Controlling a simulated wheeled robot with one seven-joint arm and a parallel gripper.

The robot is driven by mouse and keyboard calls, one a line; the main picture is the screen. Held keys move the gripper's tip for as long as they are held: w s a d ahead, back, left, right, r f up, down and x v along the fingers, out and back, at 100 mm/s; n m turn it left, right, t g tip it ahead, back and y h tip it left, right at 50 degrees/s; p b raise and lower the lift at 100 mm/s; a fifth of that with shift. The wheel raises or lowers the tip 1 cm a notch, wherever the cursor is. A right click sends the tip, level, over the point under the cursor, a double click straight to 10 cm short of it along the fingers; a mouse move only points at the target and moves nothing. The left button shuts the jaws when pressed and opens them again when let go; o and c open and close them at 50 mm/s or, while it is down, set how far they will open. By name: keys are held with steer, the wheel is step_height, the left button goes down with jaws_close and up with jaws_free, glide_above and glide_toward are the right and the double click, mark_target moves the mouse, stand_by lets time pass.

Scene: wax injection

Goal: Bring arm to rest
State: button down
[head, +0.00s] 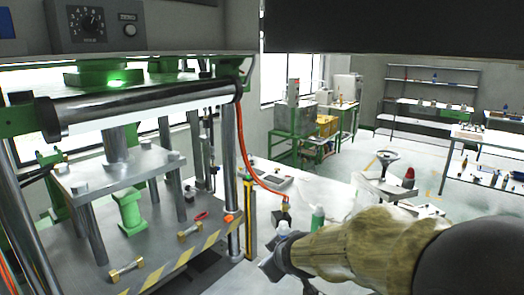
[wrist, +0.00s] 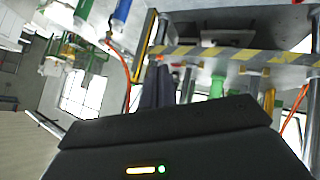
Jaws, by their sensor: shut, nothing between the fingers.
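My arm reaches in from the lower right of the head view in a tan fabric cover. My gripper (head: 272,266) is at its end, dark and partly hidden by the wrist, in front of the white bench and right of the press. In the wrist view its two dark fingers (wrist: 158,82) lie side by side, shut and empty. The picture there is strongly tilted. The wax press (head: 120,180) with its steel columns and green parts fills the left of the head view. My gripper looks apart from it, though the depth is hard to judge.
A white bench (head: 335,193) behind my gripper carries a green bottle (head: 317,218) and a tray (head: 268,180). A red hose (head: 246,150) hangs beside the press. A yellow-and-black striped edge (head: 190,262) borders the press table. Shelves (head: 430,105) stand far back right.

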steer(key=s+d+f+m+g+h+b, duration=0.1)
steer(key=s+d+f+m+g, duration=0.2)
steer(key=s+d+f, duration=0.3)
steer(key=s+d+f+m+g+h+b, duration=0.1)
steer(key=s+d+f+m+g, duration=0.2)
steer(key=s+d+f+m, duration=0.3)
steer(key=s+f, duration=0.1)
steer(key=s, duration=0.4)
steer(key=shift+f, duration=0.3)
steer(key=shift+w, duration=0.15)
